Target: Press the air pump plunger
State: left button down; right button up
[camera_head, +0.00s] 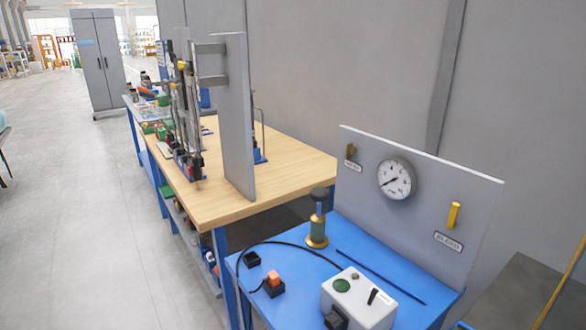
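The air pump (317,232) stands upright on a blue table, near its back left part. It has a brass base, a dark green body and a dark round plunger knob (320,194) on top. The knob sits above the body with a short gap between them. Nothing touches the pump. Neither of my grippers shows in the head view.
The blue table (395,262) also bears a white control box (358,300), an orange switch (273,280), and a grey panel (410,220) with a pressure gauge (396,179) and yellow handle (454,215). A wooden workbench (215,205) with apparatus stands behind. The floor at left is clear.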

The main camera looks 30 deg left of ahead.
aim_at(320, 195)
jog(key=i+j, duration=0.15)
jog(key=j, duration=0.2)
jog(key=i+j, duration=0.15)
jog(key=j, duration=0.25)
jog(key=i+j, duration=0.15)
jog(key=j, duration=0.2)
